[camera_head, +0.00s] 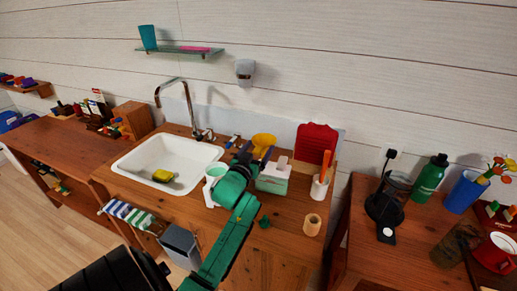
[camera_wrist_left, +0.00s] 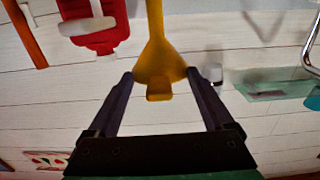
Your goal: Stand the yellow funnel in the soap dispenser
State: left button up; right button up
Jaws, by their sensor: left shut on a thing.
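My left gripper (camera_head: 258,154) is at the back of the counter, right of the sink, and is shut on the yellow funnel (camera_head: 264,140). In the left wrist view the funnel (camera_wrist_left: 158,62) sits between the two dark fingertips (camera_wrist_left: 160,74), its narrow spout pointing to the top of the picture. The funnel's lower part is hidden in the head view. A pale green and white container (camera_head: 214,174) stands left of the gripper, and a pale green box with a white top (camera_head: 273,180) stands just right of it. I cannot tell for sure which is the soap dispenser. My right gripper is not in view.
A white sink (camera_head: 150,152) with a yellow sponge (camera_head: 163,176) lies left. A red board (camera_head: 315,143), a white cup with orange utensils (camera_head: 319,188) and a wooden cylinder (camera_head: 312,225) stand right. A tall faucet (camera_head: 187,100) rises behind the sink.

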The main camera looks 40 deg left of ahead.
aim_at(263, 154)
pick_arm(q)
jog(key=shift+f+b, duration=1.7)
jog(key=shift+f, duration=0.8)
jog(key=o, duration=1.3)
jog(key=shift+o, duration=0.2)
jog(key=b+v, duration=0.2)
jog(key=v, duration=1.2)
jog(key=shift+s+b, duration=0.3)
jog(key=shift+b, duration=0.05)
jog(key=shift+d, duration=0.1)
